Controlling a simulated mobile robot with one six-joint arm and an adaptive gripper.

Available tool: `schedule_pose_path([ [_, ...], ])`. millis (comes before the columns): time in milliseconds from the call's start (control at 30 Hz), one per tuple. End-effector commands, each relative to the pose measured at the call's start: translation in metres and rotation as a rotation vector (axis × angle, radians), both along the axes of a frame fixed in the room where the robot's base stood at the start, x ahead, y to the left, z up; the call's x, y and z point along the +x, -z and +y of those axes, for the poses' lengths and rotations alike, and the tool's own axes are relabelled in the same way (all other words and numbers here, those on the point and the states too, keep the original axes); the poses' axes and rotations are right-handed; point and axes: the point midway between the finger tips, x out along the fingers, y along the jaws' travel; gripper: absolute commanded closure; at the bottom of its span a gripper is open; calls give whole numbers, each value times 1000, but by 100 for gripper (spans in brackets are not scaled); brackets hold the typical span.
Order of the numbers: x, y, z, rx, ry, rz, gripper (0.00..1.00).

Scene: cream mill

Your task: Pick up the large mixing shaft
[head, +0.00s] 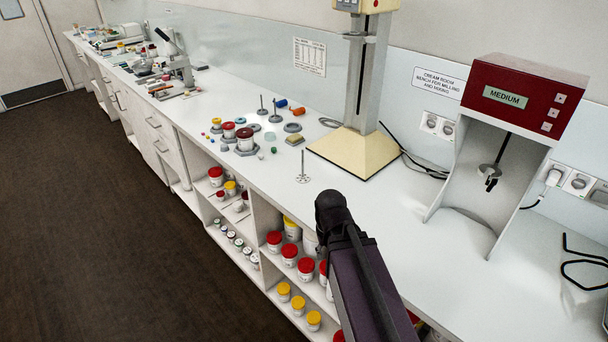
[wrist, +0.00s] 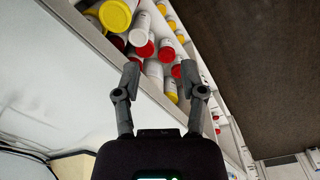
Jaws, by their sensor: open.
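A thin grey mixing shaft (head: 303,168) stands upright on the white bench in the head view, its small bladed foot on the bench top. Two more thin shafts, a left one (head: 262,106) and a right one (head: 275,110), stand further back; I cannot tell for sure which is the large one. My gripper (wrist: 161,72) is open and empty in the wrist view, with jars on shelves beyond its fingers. No shaft shows between the fingers. In the head view my arm rises in front of the bench, nearer than the front shaft; the fingers cannot be made out there.
A mixer stand with a cream base (head: 352,152) is right of the front shaft. A red-topped MEDIUM machine (head: 524,92) stands further right. Jars fill the shelves (head: 262,215) under the bench's front edge. Small weights and pots sit behind. Bare bench surrounds the front shaft.

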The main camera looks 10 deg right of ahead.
Motion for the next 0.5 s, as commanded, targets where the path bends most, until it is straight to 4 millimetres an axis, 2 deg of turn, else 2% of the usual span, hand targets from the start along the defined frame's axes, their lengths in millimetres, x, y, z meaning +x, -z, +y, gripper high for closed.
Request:
schedule_pose_path([
  [267, 40, -8, -1, -147, -270, -43, 47],
  [500, 96, -26, -3, -381, -662, -57, 47],
])
